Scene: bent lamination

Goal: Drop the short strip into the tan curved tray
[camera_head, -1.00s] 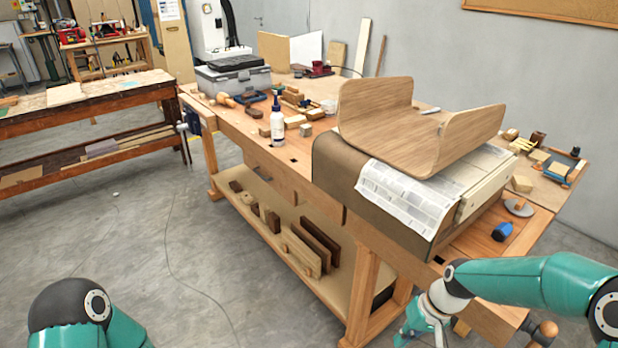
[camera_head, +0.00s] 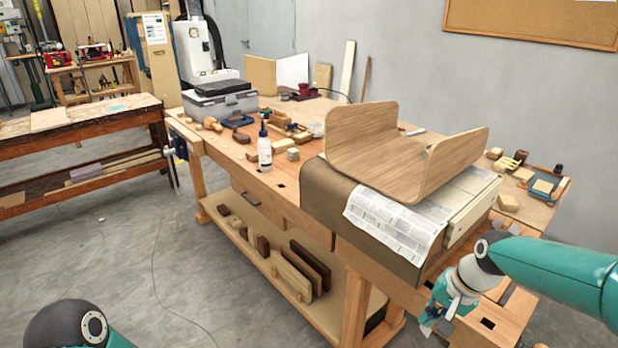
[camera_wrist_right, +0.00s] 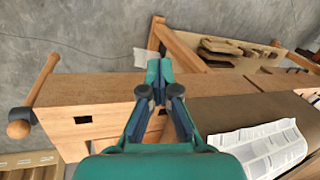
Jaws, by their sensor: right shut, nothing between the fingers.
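The tan curved tray (camera_head: 375,150), a bent wood shell with two upturned ends, rests over the brown-covered bench end. A small pale piece (camera_head: 415,132) shows by its far edge; I cannot tell whether it is the short strip or whether it lies inside the tray. My right gripper (camera_head: 428,327) is low at the bench's near right corner, below and apart from the tray. In the right wrist view its fingers (camera_wrist_right: 159,70) are shut and empty above the bench edge. A pale scrap (camera_wrist_right: 145,58) shows beyond the fingertips. My left gripper is out of view.
Printed paper (camera_head: 395,222) hangs over the brown cover beside the tray. A glue bottle (camera_head: 264,148), wood blocks and a grey toolbox (camera_head: 220,100) stand farther left on the bench. A wooden vise handle (camera_wrist_right: 36,92) sticks out near the gripper.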

